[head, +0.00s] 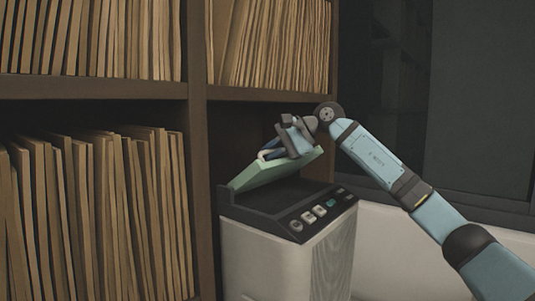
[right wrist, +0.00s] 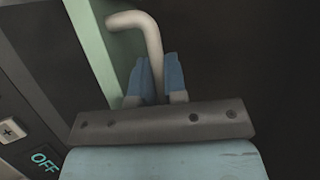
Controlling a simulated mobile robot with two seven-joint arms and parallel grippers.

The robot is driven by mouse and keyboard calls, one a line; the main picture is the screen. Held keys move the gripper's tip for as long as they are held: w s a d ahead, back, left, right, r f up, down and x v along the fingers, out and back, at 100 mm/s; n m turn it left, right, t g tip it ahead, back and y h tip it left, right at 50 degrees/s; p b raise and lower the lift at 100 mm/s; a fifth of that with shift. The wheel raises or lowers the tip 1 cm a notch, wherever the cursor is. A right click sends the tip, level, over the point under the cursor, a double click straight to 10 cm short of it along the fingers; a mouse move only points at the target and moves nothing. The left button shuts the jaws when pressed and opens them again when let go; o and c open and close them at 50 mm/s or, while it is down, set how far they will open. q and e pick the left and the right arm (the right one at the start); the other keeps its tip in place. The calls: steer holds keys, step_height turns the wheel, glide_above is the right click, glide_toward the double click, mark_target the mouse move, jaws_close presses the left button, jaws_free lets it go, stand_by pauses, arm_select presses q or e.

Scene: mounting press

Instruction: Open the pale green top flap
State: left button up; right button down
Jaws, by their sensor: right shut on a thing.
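The pale green top flap (head: 275,171) of the press is tilted up off the dark top of the machine, its edge farther from the buttons lowest. It also shows as a green strip in the right wrist view (right wrist: 95,50). A pale bent handle (right wrist: 150,42) stands out beside the flap. My right gripper (right wrist: 158,80) has its blue fingers on both sides of the handle and is shut on it. In the head view my right gripper (head: 290,140) is above the raised flap, hiding part of the handle. My left gripper is not in view.
The press body (head: 265,262) is pale, with a dark button panel (head: 315,214) in front. Shelves packed with brown folders (head: 95,210) stand at the left and behind. A pale low surface (head: 395,240) lies to the right.

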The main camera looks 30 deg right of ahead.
steer(key=shift+w+a+r, duration=0.1)
steer(key=shift+w+r, duration=0.05)
steer(key=shift+w, duration=0.05)
stand_by(0.4)
steer(key=c, duration=1.5)
jaws_free()
steer(key=shift+o, duration=0.2)
steer(key=shift+s+d+r, duration=0.2)
steer(key=shift+s+d, duration=0.05)
steer(key=shift+d, duration=0.05)
steer(key=b+v, duration=0.2)
steer(key=v, duration=1.1)
steer(key=shift+b, duration=0.4)
steer(key=shift+a, duration=0.1)
